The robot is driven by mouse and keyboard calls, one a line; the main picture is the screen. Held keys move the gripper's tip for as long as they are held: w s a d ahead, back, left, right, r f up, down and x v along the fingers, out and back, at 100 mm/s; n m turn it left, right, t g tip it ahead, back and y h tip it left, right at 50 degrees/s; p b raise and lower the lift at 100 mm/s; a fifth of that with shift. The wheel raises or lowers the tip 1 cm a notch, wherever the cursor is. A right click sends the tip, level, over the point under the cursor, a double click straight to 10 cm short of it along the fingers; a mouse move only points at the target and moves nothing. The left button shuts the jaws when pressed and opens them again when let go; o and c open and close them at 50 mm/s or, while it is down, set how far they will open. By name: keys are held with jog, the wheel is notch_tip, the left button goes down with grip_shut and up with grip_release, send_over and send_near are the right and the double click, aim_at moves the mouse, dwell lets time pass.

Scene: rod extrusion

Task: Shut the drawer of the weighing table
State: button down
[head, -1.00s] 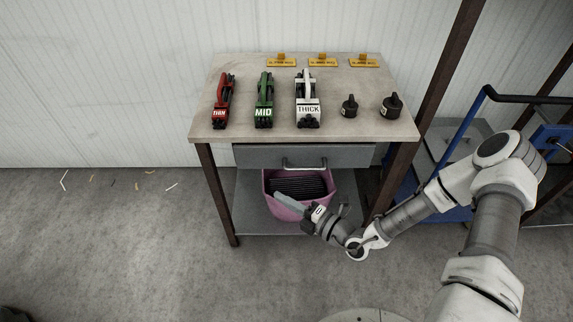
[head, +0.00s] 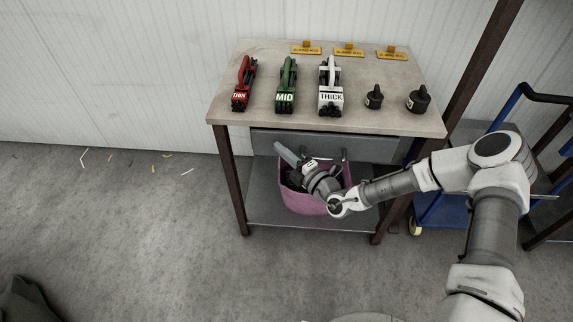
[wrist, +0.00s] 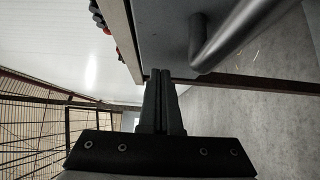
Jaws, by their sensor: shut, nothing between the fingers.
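The weighing table (head: 225,117) stands ahead, with its grey drawer (head: 385,148) under the top. The drawer front looks close under the tabletop's front edge; I cannot tell whether any gap is left. The drawer's bar handle (head: 343,155) is partly hidden by my wrist. My gripper (head: 278,147) is shut and empty, its fingertips at the left part of the drawer front. In the wrist view, the fingertips (wrist: 160,75) are at the edge of the grey drawer panel (wrist: 160,35), with the handle (wrist: 207,45) to the right. Contact is not clear.
A pink bin (head: 305,203) sits on the lower shelf (head: 262,210), below my gripper. Red, green and white tools and two black weights (head: 418,101) stand on the tabletop. A blue cart (head: 440,208) is at the right. The floor at left is mostly clear.

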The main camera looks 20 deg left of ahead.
aim_at(284, 140)
jog(key=shift+w+a, duration=0.15)
jog(key=shift+w, duration=0.4)
jog(key=shift+w+a+r+p, duration=0.1)
jog(key=shift+w+a+p, duration=0.05)
jog(key=shift+w, duration=0.55)
jog(key=shift+w+a+p, duration=0.15)
jog(key=shift+w, duration=0.6)
jog(key=shift+r, duration=0.1)
jog(key=shift+d, duration=0.1)
